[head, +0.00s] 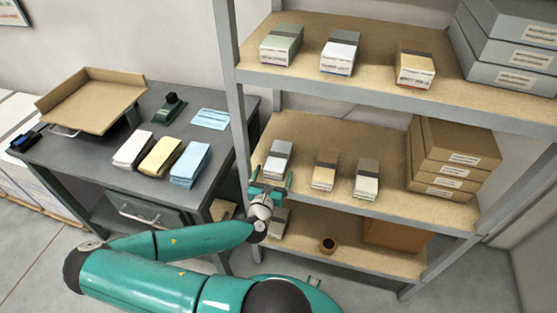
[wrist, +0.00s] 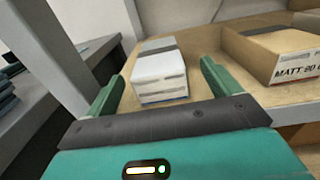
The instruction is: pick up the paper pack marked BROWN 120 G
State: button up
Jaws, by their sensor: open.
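My gripper (head: 269,187) is open and empty at the front left of the middle shelf. In the wrist view its two fingers (wrist: 163,86) point at a white pack with a grey band (wrist: 160,82), which stands between and beyond the fingertips. The same pack (head: 279,160) shows in the head view; its label is too small to read. To its right is a tan pack (head: 325,170), whose label in the wrist view (wrist: 285,58) seems to read MATT 80. I cannot read BROWN 120 G on any pack.
The upper shelf holds a green pack (head: 281,44), a white pack (head: 340,53) and a tan pack (head: 414,64). Brown boxes (head: 452,160) are stacked at the middle shelf's right. A shelf post (head: 232,90) stands close left. A desk (head: 90,155) with paper stacks is further left.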

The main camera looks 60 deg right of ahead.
aim_at(277, 160)
jog(key=d, duration=0.2)
jog(key=w+d, duration=0.1)
jog(key=d, duration=0.3)
jog(key=shift+w+d+r, duration=0.15)
jog(key=shift+w+d, duration=0.05)
jog(key=shift+w, duration=0.05)
jog(key=c, duration=1.1)
jog(key=shift+c, duration=1.2)
jog(key=shift+r, duration=0.15)
